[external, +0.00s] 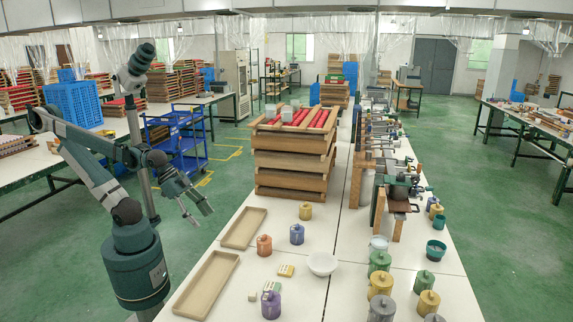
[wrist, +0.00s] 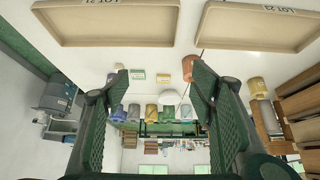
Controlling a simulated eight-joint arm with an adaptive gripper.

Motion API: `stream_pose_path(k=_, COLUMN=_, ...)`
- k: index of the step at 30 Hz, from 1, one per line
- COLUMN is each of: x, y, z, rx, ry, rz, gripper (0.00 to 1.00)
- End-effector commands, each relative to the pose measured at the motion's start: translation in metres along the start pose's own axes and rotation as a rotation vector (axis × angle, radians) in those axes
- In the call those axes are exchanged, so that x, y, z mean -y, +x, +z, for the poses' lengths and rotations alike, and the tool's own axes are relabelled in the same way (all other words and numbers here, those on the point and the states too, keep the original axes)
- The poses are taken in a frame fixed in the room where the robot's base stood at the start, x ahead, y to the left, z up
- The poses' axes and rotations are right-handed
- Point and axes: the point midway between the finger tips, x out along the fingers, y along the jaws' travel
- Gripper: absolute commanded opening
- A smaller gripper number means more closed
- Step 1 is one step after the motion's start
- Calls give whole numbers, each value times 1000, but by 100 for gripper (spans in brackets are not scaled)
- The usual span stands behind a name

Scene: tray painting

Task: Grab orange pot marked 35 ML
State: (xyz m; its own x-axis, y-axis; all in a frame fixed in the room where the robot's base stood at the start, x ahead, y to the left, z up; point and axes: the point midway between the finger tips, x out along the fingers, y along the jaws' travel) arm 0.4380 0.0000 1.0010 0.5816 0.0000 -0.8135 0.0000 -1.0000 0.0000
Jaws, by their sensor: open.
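The orange pot (external: 264,246) stands upright on the white table, just right of the gap between two tan trays. It also shows in the wrist view (wrist: 188,69), near the tip of the right-hand finger and partly covered by it. Its marking is too small to read. My gripper (external: 196,212) is open and empty, to the left of the table edge and the trays in the external view, apart from the pot. In the wrist view its two fingers (wrist: 159,72) are spread wide with nothing between them in contact.
Tan trays (external: 262,209) (external: 232,256) lie along the table's left edge, between my gripper and the pots. A blue pot (external: 297,234), yellow pot (external: 305,211), purple pot (external: 271,305) and white bowl (external: 322,264) stand nearby. Stacked wooden trays (external: 290,160) rise behind.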

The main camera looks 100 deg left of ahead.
Motion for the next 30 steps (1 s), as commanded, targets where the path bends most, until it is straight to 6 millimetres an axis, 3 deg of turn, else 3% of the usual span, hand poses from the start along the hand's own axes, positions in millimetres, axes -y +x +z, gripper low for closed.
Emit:
stream_pose_path(k=17, x=2, y=0, z=-6, rx=10, ry=24, rz=-2, gripper=61)
stream_pose_path(k=30, x=12, y=7, z=-46, rx=92, ry=219, rz=-4, gripper=61)
